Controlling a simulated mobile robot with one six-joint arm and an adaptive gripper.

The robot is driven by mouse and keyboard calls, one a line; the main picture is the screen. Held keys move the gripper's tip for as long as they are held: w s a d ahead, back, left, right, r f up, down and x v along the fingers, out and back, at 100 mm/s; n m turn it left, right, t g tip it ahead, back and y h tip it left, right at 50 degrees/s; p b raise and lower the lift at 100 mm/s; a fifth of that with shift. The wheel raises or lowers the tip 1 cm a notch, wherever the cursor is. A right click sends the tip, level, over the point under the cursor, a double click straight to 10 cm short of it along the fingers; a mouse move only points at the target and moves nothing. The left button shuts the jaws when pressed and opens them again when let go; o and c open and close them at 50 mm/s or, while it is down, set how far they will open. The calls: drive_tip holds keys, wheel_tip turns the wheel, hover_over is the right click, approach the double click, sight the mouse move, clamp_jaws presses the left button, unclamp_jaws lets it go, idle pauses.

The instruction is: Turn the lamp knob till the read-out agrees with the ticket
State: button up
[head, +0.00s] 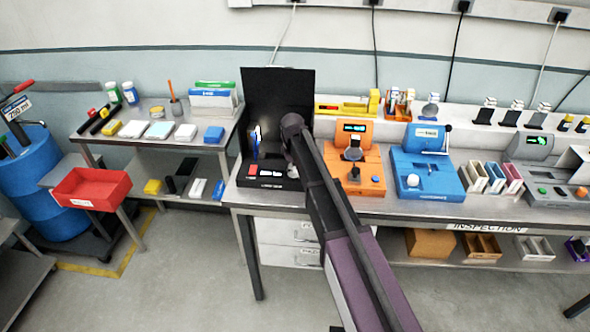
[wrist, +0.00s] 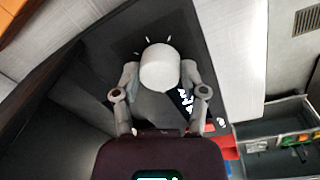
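A black lamp station with a tall black back panel (head: 290,82) stands at the left end of the bench. In the wrist view, a white round knob (wrist: 160,69) sits on a dark surface with short white tick marks around it. My gripper (wrist: 160,76) has one grey finger on each side of the knob, apparently against it with no clear gap. In the head view, my gripper (head: 291,130) is in front of the back panel, and my arm hides the knob. White marks (wrist: 186,101) show beside the right finger, too small to read. I cannot make out the read-out or ticket.
To the right on the bench stand an orange station (head: 371,183) and a blue station (head: 440,180), both with screens. A side table (head: 143,142) at left holds small boxes and pens. A red bin (head: 92,188) sits lower left. Open floor lies in front.

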drive_tip(key=c, duration=0.4)
drive_tip(key=shift+s+m, duration=0.1)
drive_tip(key=shift+m, duration=0.4)
drive_tip(key=m, duration=0.2)
drive_tip(key=shift+m, duration=0.4)
drive_tip(key=m, duration=0.3)
drive_tip(key=shift+m, duration=0.3)
drive_tip(key=m, duration=0.7)
drive_tip(key=shift+g, duration=0.4)
